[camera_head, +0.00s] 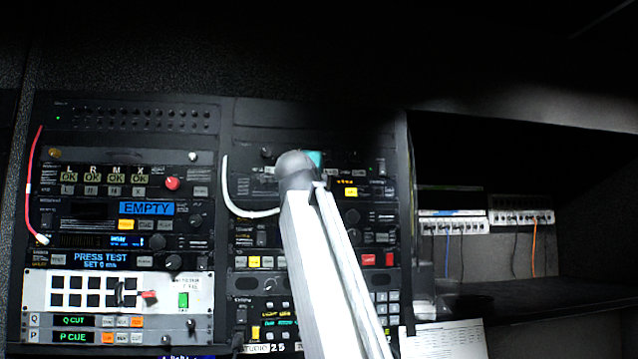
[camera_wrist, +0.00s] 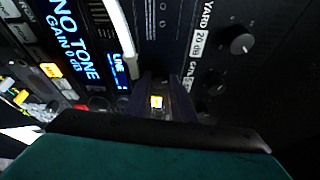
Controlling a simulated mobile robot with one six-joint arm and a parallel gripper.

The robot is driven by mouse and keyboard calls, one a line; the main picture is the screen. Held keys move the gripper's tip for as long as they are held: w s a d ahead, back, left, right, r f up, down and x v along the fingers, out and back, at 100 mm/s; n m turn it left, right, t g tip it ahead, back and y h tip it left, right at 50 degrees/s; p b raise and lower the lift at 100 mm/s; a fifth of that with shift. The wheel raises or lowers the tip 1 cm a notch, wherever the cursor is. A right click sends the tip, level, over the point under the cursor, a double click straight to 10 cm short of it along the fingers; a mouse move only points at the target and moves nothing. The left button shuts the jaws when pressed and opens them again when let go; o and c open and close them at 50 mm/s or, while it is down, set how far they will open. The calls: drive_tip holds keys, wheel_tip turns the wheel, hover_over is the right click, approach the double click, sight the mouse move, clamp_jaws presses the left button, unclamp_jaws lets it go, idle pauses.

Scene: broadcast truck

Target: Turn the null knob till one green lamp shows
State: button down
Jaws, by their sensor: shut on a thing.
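My gripper (camera_wrist: 163,100) is in the wrist view, its dark fingers reaching to the rack panel. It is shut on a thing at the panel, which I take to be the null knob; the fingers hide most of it. A small yellow-white light glows between the fingers. In the head view my grey and white arm covers this spot, so the gripper's tips are hidden, with only a teal patch showing beside the arm's end. I cannot make out a green null lamp in either view.
A white cable (camera_head: 238,203) hangs left of my arm; it also shows near my gripper in the wrist view (camera_wrist: 120,32). A grey knob (camera_wrist: 242,43) marked 20 dB is to the right. A red cable (camera_head: 29,185) hangs far left. A paper sheet (camera_head: 446,341) lies lower right.

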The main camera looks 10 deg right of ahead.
idle(0.4)
drive_tip(key=c, duration=1.5)
unclamp_jaws()
drive_tip(key=shift+s, duration=0.1)
